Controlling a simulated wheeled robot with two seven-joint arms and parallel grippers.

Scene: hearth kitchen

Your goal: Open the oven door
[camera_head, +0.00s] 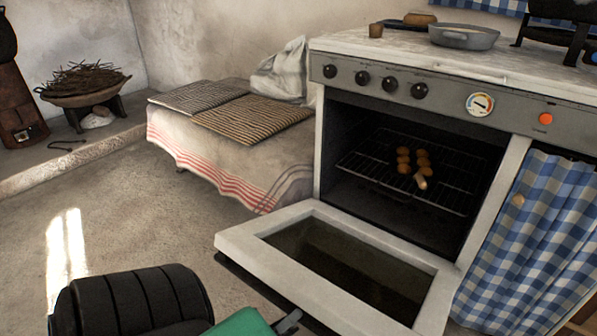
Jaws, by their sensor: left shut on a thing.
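The white oven door (258,233) is folded down, near level, and hangs in front of the oven (318,150). Its dark glass pane faces up. A dark handle bar (240,278) runs under the door's outer edge. My left gripper (288,322), with a green part and a dark finger, is at the bottom edge of the view by this bar. It is shut on the handle, though most of the grip is cut off by the frame. The oven cavity is exposed, with a wire rack (367,172) holding several brown rolls (404,160). My right gripper is not in view.
A cloth-covered bench (230,165) with woven mats stands left of the oven. A pan (464,37) sits on the stove top. A blue checked curtain (535,235) hangs at right. A bowl of twigs (82,88) stands at the back left. Floor at left is clear.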

